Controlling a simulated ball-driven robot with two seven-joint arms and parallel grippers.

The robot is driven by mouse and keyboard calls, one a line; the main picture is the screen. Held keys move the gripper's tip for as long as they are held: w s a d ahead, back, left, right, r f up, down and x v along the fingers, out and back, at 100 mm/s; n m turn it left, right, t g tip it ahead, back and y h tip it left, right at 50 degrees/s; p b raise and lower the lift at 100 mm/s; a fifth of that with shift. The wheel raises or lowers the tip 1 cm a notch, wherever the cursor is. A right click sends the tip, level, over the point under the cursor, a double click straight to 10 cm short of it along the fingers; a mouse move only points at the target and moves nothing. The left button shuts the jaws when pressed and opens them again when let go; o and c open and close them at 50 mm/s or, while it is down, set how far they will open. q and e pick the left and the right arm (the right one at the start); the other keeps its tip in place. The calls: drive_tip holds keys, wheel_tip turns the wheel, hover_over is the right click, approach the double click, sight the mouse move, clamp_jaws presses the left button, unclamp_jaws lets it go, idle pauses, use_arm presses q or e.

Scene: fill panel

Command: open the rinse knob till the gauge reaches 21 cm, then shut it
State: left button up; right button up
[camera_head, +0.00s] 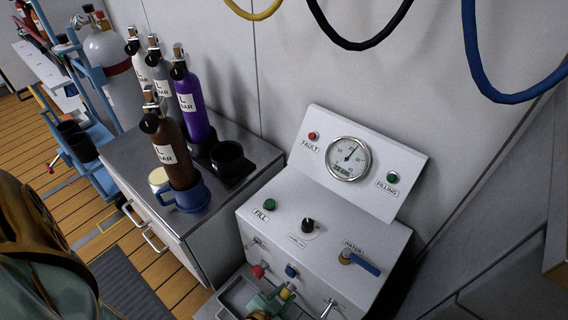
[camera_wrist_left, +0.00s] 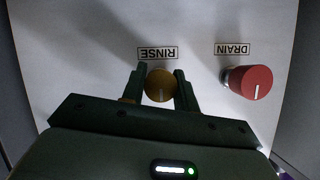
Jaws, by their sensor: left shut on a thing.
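My left gripper (camera_wrist_left: 159,72) is shut on the yellow rinse knob (camera_wrist_left: 161,86), with one finger on each side of it. The RINSE label is above the knob, upside down in the left wrist view. The knob's white mark points down in that view. In the head view, the left gripper (camera_head: 272,300) is at the bottom, at the front of the white panel. A round gauge (camera_head: 348,158) is on the sloped panel top; its dark needle points up and slightly right, and its figures are too small to read. My right gripper is not in view.
The red drain knob (camera_wrist_left: 250,82) is beside the rinse knob. The panel (camera_head: 330,230) also carries a blue water lever (camera_head: 362,264), a black knob (camera_head: 307,226) and a green fill button (camera_head: 269,204). Bottles (camera_head: 196,105) stand on the counter at left. Hoses hang above.

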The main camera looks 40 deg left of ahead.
use_arm(q)
drive_tip(key=shift+s, duration=0.1)
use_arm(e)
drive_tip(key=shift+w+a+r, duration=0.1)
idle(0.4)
use_arm(q)
drive_tip(key=o, duration=1)
drive_tip(key=shift+c, duration=0.2)
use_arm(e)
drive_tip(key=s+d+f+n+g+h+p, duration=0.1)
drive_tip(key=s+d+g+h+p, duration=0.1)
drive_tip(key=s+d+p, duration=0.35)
use_arm(q)
drive_tip(key=p+v, duration=0.1)
drive_tip(key=v, duration=1.5)
drive_tip(key=shift+p, duration=0.4)
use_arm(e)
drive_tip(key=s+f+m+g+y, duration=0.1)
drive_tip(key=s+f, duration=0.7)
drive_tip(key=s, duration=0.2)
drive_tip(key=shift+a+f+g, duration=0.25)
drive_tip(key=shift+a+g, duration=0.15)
use_arm(q)
drive_tip(key=shift+d+r, duration=0.1)
drive_tip(key=shift+r, duration=0.05)
